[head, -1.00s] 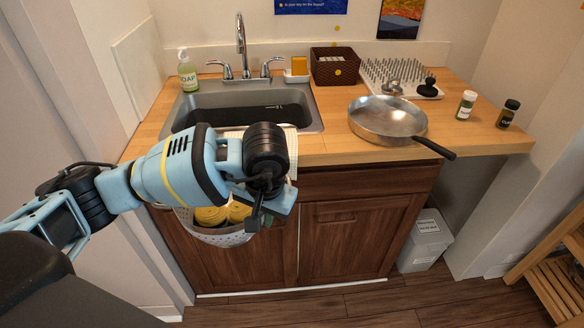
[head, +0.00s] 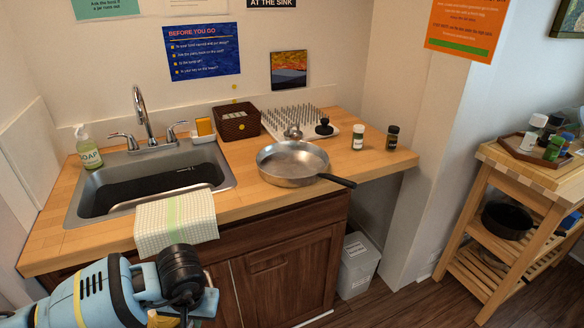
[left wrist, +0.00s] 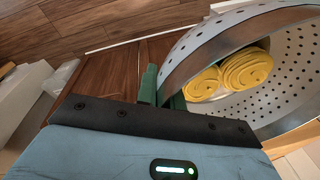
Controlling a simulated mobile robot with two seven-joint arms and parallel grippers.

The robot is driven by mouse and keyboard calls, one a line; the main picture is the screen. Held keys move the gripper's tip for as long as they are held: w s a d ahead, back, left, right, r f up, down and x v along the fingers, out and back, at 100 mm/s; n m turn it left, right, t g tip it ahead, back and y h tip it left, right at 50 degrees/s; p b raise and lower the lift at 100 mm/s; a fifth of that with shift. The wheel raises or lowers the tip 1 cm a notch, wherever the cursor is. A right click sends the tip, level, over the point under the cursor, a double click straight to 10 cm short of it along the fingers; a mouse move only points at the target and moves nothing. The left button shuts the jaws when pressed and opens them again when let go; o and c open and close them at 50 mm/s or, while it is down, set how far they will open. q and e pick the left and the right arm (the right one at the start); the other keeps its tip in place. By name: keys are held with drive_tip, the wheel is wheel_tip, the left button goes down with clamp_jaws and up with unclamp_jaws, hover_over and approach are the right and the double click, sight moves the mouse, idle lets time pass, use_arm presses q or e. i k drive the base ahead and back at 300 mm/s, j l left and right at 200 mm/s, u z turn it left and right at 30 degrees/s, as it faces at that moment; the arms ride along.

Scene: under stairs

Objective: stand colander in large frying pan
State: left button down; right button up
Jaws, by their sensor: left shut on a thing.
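The large frying pan (head: 281,174) is a silver metal pan with a black handle. It lies empty on the wooden counter in the head view, right of the sink, handle pointing right. My left gripper (head: 197,304) is at the bottom of the head view, in front of the counter's front edge and left of the pan. The colander is almost wholly outside the head view. My right gripper is not seen.
A towel (head: 177,222) hangs over the counter edge by the sink (head: 85,200). Behind the pan are a spiked rack (head: 285,118) and a basket (head: 236,123). Two small jars (head: 358,138) stand right of the pan. A wooden cart (head: 470,230) stands farther right.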

sight(292, 167)
drive_tip(key=i+l+u, duration=0.25)
drive_tip(key=l, duration=0.7)
drive_tip(key=i+l+u, duration=0.25)
drive_tip(key=l, duration=0.7)
drive_tip(key=i+l+u, duration=0.25)
drive_tip(key=l, duration=0.8)
drive_tip(key=l+u, duration=0.25)
drive_tip(key=l, duration=0.75)
